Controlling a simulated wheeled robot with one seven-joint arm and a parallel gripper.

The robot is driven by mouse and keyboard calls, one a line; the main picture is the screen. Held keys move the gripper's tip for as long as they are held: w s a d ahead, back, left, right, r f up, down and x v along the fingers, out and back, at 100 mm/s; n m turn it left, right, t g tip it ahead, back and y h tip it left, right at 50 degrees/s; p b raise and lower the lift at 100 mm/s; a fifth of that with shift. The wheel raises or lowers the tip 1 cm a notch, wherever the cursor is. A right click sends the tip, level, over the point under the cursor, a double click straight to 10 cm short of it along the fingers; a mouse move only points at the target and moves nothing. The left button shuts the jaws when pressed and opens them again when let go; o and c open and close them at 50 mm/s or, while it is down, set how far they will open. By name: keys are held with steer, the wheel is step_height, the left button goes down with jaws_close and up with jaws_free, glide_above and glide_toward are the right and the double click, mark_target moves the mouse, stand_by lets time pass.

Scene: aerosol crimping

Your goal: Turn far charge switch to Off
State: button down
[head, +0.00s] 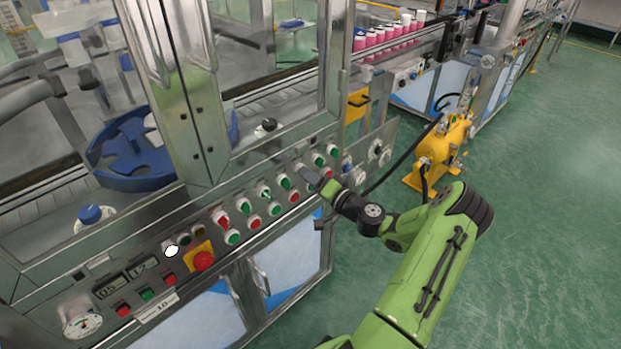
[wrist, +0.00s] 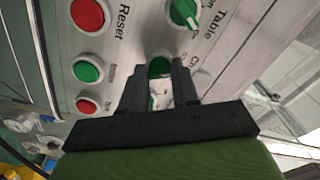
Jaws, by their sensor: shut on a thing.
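My gripper (wrist: 158,80) reaches the front panel with its two dark fingers on either side of a green switch knob (wrist: 160,66) in the wrist view. It is shut on this knob, which is largely hidden between the fingers. A partly covered label starting with "Ch" is beside it, so it appears to be a charge switch. Its exact angle cannot be told. In the head view, my gripper (head: 312,178) is at the right part of the upper switch row and covers the knob there.
A green Table switch (wrist: 183,12) is close by. A red Reset button (wrist: 88,14) and smaller green (wrist: 87,69) and red buttons are to the left. In the head view, a red emergency stop (head: 203,261) is lower left and a yellow machine (head: 440,150) stands at right.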

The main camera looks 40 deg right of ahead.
steer(key=c, duration=0.8)
jaws_free()
steer(key=shift+c, duration=0.2)
steer(key=s+p, duration=0.1)
steer(key=s, duration=1.5)
steer(key=shift+d, duration=0.2)
steer(key=shift+w, duration=0.15)
